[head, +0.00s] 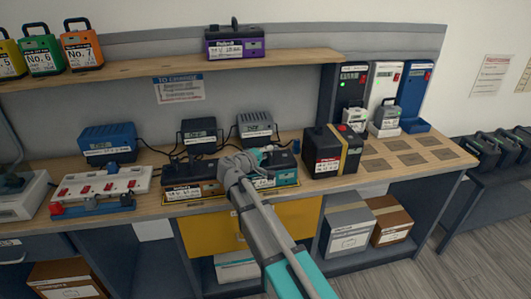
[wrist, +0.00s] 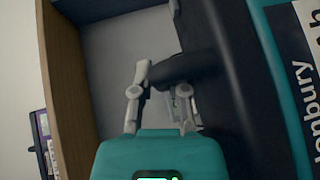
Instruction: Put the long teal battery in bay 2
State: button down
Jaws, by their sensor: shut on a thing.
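The long teal battery (head: 277,180) has a dark top and a white label, and is at the bench's front edge in the head view. My gripper (head: 240,163) is over its left end. In the wrist view my gripper (wrist: 160,92) is shut on the battery's black handle (wrist: 188,70). The battery's teal side (wrist: 287,60) and part of its label fill the right of that view. My gripper and arm hide its left end in the head view. I cannot tell whether it touches the bench. No legible bay number shows.
A dark battery (head: 193,178) is close on the left, and a black battery with a yellow strap (head: 332,152) on the right. Chargers (head: 199,134) with cables stand behind. Three towers (head: 385,88) stand at the back right. Flat brown squares (head: 410,158) there are clear.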

jog(key=c, duration=0.6)
grip_release()
jog(key=shift+c, duration=0.2)
jog(key=shift+s+a, duration=0.1)
jog(key=shift+s, duration=0.05)
jog(key=p+v, duration=0.2)
jog(key=v, duration=0.9)
jog(key=shift+s+a+r, duration=0.2)
jog(key=shift+s, duration=0.1)
